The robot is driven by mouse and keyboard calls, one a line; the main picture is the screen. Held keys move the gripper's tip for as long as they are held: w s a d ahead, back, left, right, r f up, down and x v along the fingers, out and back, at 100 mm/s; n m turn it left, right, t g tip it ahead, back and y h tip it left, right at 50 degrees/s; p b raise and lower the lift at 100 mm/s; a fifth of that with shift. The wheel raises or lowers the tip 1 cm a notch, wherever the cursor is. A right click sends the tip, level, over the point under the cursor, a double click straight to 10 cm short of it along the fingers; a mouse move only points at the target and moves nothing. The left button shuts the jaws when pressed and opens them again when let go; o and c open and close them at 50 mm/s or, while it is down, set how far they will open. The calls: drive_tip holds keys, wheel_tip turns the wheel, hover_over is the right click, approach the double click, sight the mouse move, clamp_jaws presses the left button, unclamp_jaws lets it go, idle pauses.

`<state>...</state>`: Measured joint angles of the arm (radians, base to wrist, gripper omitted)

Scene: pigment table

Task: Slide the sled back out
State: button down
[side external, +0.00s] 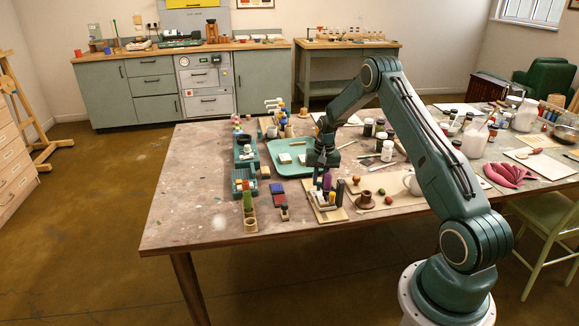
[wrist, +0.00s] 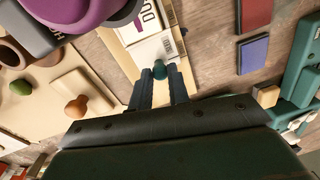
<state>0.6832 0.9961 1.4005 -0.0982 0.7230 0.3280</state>
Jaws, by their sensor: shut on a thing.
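In the wrist view my gripper (wrist: 161,84) has its two dark fingers closed around a small teal knob (wrist: 159,69). The knob sits at the near end of a narrow pale board (wrist: 122,54), which appears to be the sled. A white box with black print and a barcode (wrist: 157,48) lies just beyond the knob. In the side view my gripper (side external: 321,183) points down over the front of the table, at a pale board (side external: 331,215) with upright items on it. The knob is hidden there, and how the sled is guided cannot be told.
A red block (wrist: 255,14) and a blue block (wrist: 252,54) lie to the right. The left front of the table (side external: 190,215) is clear.

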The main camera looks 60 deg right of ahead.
drive_tip(key=shift+w+d, duration=2.45)
drive_tip(key=shift+w, duration=0.05)
drive_tip(key=c, duration=1.3)
unclamp_jaws()
drive_tip(key=shift+c, duration=0.2)
wheel_tip(320, 180, up, 14)
drive_tip(key=shift+s+d+f, duration=0.15)
drive_tip(key=shift+s+d, duration=0.2)
drive_tip(key=shift+s, duration=0.1)
